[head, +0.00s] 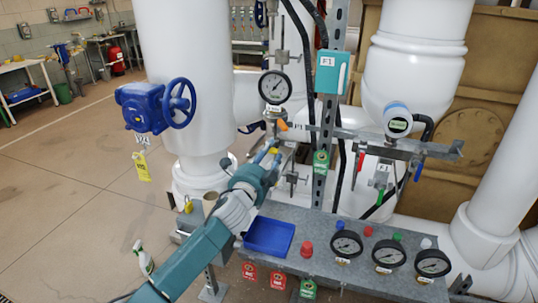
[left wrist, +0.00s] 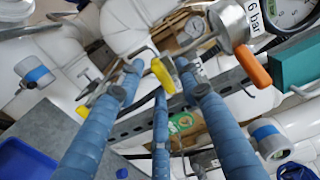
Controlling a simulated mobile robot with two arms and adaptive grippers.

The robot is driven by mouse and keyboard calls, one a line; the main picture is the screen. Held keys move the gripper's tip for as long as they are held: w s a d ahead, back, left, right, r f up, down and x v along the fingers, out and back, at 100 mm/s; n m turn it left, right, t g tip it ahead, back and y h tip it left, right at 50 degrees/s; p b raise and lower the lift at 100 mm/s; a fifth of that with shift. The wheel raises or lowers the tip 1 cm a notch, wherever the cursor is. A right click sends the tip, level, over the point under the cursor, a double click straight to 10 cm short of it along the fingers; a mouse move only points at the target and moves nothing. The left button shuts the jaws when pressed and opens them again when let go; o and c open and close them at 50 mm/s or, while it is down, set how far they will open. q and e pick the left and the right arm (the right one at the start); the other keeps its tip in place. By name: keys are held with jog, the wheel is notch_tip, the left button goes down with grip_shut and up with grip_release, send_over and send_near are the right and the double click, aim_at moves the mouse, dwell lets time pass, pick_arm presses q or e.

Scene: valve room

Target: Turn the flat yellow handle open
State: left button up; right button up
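The flat yellow handle (left wrist: 162,76) shows in the left wrist view, between the tips of my left gripper's blue fingers (left wrist: 158,78). The fingers are spread, with gaps beside the handle; I cannot tell whether any finger touches it. In the head view my left gripper (head: 267,155) reaches to the small pipework below the round gauge. A small yellow part (head: 274,151) shows at its fingertips there, and the rest of the handle is hidden. My right gripper is not in view.
An orange handle (left wrist: 256,67) under a 6 bar gauge is close to the right finger. A grey bench (head: 325,235) holds a blue tray (head: 269,236) and several gauges. A blue handwheel valve (head: 178,103) and thick white pipes (head: 185,60) stand around.

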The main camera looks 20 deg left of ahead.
pick_arm(q)
grip_shut()
jog(key=shift+n, duration=0.4)
jog(key=n, duration=0.2)
jog(key=shift+d+n, duration=0.15)
jog(key=shift+n, duration=0.25)
jog(key=n, duration=0.2)
jog(key=shift+n+p, duration=0.3)
jog(key=shift+n, duration=0.1)
jog(key=n+p, duration=0.3)
jog(key=n, duration=0.8)
jog(key=shift+d+r+n, duration=0.1)
jog(key=shift+r+n, duration=0.05)
jog(key=shift+n, duration=0.15)
